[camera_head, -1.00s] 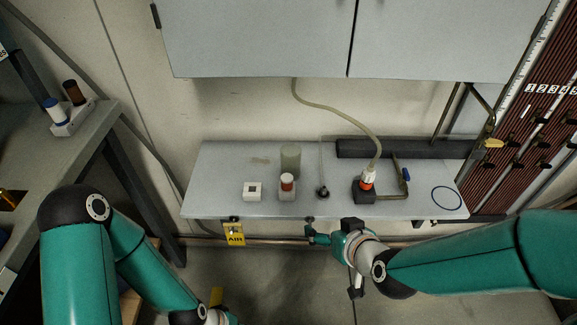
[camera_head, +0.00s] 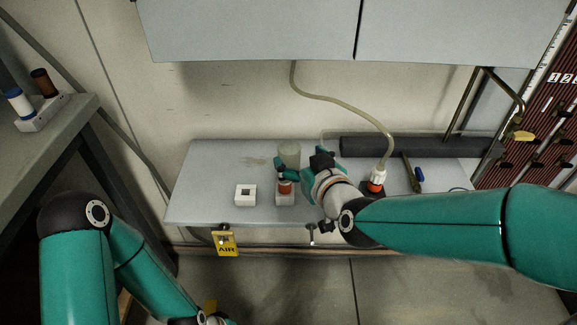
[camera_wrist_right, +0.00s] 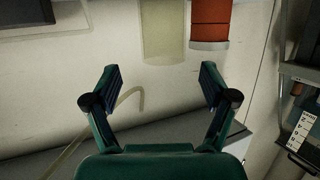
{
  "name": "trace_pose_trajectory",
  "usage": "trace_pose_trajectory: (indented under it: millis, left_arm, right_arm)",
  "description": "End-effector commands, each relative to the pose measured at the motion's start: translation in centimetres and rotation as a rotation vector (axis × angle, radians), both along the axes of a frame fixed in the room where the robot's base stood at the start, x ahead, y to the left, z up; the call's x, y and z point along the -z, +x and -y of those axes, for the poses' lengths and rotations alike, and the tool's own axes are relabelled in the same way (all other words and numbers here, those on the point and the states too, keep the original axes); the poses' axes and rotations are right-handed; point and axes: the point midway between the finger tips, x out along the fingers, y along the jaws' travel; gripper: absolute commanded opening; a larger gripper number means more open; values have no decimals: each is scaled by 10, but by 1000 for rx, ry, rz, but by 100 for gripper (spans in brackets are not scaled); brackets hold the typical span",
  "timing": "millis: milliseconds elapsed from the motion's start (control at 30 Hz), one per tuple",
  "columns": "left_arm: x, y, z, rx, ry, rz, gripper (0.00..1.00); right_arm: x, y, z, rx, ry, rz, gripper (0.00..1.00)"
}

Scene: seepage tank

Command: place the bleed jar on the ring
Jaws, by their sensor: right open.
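A translucent, pale jar (camera_head: 289,153), which I take to be the bleed jar, stands on the bench behind a small orange-and-white bottle (camera_head: 285,187) in a white block. My right gripper (camera_head: 280,169) is open and empty beside both. In the right wrist view, the gripper's spread fingers (camera_wrist_right: 158,88) have the translucent jar (camera_wrist_right: 162,32) and the orange part of the bottle (camera_wrist_right: 211,22) beyond their tips, with nothing between them. The ring (camera_head: 458,189) shows only as a thin dark arc at the bench's right end; my right arm hides the rest. My left gripper is out of view.
A white square block (camera_head: 245,194) stands left of the bottle. A hose (camera_head: 345,105) runs down to an orange-and-white fitting (camera_head: 377,181) right of my gripper. A blue-handled tool (camera_head: 419,174) lies farther right. Wall cabinets (camera_head: 250,30) hang above the bench (camera_head: 205,180).

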Motion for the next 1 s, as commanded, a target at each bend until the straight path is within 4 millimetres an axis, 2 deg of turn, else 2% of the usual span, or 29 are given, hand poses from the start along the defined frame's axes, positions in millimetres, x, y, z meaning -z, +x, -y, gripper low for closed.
trace_pose_trajectory:
  millis: [233, 500, 800, 1000]
  left_arm:
    - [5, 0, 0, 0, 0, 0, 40]
    - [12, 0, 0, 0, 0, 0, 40]
    - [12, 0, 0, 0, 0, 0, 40]
    - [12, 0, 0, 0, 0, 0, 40]
  right_arm:
    - [9, 13, -8, -1, 0, -1, 84]
    - [22, 43, -23, -2, -1, -1, 84]
    - [22, 47, -25, -2, -1, -1, 84]
    - [22, 47, -25, -2, -1, -1, 51]
